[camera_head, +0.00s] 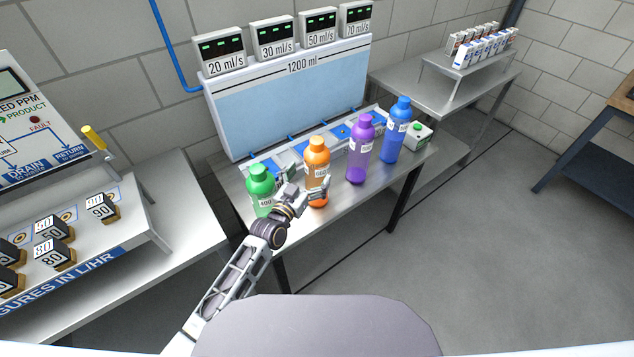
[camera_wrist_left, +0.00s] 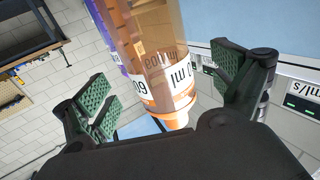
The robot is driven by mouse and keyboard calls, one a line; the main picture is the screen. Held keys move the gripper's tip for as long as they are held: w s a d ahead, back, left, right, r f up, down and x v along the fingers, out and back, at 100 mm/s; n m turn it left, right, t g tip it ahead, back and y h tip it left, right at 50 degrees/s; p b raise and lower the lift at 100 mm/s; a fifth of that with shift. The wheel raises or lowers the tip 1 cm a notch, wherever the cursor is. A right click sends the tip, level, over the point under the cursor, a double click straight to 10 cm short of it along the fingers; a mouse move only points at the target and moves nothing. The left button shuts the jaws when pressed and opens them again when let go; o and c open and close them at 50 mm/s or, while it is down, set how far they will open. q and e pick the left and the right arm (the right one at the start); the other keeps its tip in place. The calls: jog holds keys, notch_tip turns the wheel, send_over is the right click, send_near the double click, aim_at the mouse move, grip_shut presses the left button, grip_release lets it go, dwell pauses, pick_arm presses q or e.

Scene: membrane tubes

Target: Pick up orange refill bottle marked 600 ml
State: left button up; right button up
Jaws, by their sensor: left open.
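The orange refill bottle (camera_head: 317,160) stands upright on the metal table, between the green bottle (camera_head: 262,187) and the purple bottle (camera_head: 360,150). My left gripper (camera_head: 312,192) is in front of it, low on its body, and partly hides it. In the left wrist view the orange bottle (camera_wrist_left: 158,60) appears upside down, with a white label reading 600 ml. There my left gripper (camera_wrist_left: 165,95) is open, with one green-padded finger on each side of the bottle and gaps on both sides. My right gripper is not in view.
A blue bottle (camera_head: 397,130) stands right of the purple one. Behind the bottles is a large tank (camera_head: 290,105) marked 1200 ml with flow displays on top. A panel with numbered blocks (camera_head: 102,208) is at the left. Bare tabletop (camera_head: 345,205) lies in front of the bottles.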

aim_at(315, 143)
pick_arm(q)
jog(key=shift+w+d+r+p, duration=0.2)
jog(key=shift+w+d, duration=0.15)
jog(key=shift+w, duration=0.25)
jog(key=shift+w+d+r+p, duration=0.15)
jog(key=shift+w+d, duration=0.2)
jog(key=shift+w, duration=0.25)
jog(key=shift+x, duration=1.05)
jog(key=shift+f, duration=0.1)
jog(key=c, duration=1.6)
jog(key=shift+o, duration=0.2)
jog(key=shift+r, duration=5.05)
